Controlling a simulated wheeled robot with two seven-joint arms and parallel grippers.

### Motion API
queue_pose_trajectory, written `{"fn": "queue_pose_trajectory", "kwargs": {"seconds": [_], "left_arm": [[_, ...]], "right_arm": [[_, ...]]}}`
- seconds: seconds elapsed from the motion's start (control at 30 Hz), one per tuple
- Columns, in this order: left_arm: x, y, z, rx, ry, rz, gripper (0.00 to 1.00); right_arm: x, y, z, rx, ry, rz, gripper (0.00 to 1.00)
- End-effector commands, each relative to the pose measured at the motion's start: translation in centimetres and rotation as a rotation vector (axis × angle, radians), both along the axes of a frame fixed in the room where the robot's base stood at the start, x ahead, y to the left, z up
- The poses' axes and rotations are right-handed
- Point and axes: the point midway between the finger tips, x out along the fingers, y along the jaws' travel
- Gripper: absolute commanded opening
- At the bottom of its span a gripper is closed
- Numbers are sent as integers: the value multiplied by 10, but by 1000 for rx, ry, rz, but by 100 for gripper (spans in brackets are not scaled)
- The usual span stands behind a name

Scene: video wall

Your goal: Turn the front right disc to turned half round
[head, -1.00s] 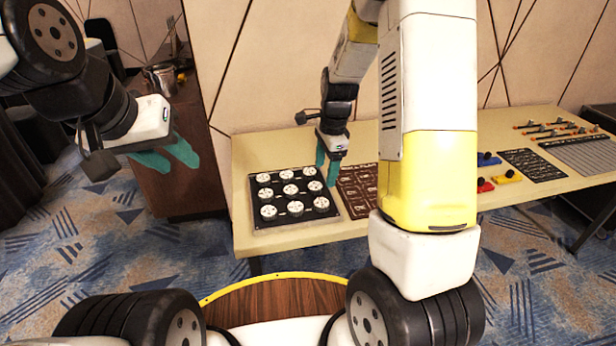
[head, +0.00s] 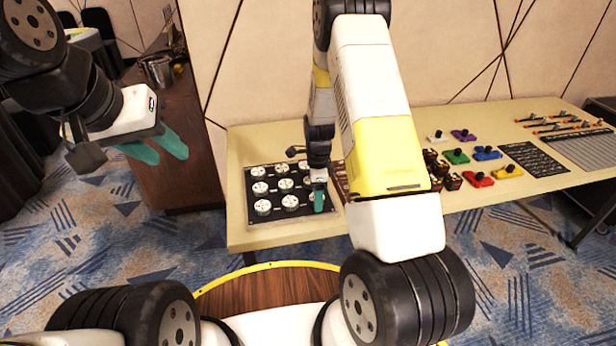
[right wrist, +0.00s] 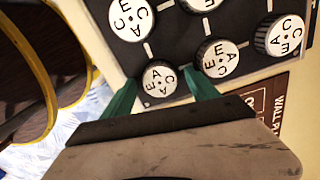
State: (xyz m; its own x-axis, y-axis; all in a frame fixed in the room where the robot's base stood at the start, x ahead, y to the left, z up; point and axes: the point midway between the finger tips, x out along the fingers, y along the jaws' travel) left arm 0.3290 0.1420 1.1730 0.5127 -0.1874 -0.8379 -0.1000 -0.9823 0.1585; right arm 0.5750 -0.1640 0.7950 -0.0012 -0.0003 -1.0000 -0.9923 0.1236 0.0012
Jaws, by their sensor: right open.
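The front right disc (right wrist: 160,80) is a white-faced round knob with black letters and a dark ribbed rim, at the corner of a black panel (right wrist: 180,98). In the right wrist view the fingers of my right gripper (right wrist: 161,92) stand apart, one on each side of this disc; I cannot tell whether they touch it. In the head view my right gripper (head: 319,200) is over the panel's front right corner and mostly hides the disc. My left gripper (head: 166,152) is open and empty at the left, away from the table.
Several similar discs (head: 260,188) fill the rest of the panel in rows. A brown printed mat (right wrist: 268,100) lies beside the panel. Coloured blocks (head: 478,178) and a grey ribbed board (head: 580,152) lie further right on the table (head: 240,232).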

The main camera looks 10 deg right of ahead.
Motion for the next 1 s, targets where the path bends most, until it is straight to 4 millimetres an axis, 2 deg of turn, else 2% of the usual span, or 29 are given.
{"fn": "queue_pose_trajectory", "kwargs": {"seconds": [0.27,0.57,0.83,1.0], "left_arm": [[0,0,0,0,0,0,36],[0,0,0,0,0,0,36],[0,0,0,0,0,0,36],[0,0,0,0,0,0,36]], "right_arm": [[0,0,-1,0,-1,1,67],[0,0,-1,0,-1,1,8],[1,0,-1,0,-2,27,6],[1,0,-1,0,-2,101,6]]}}
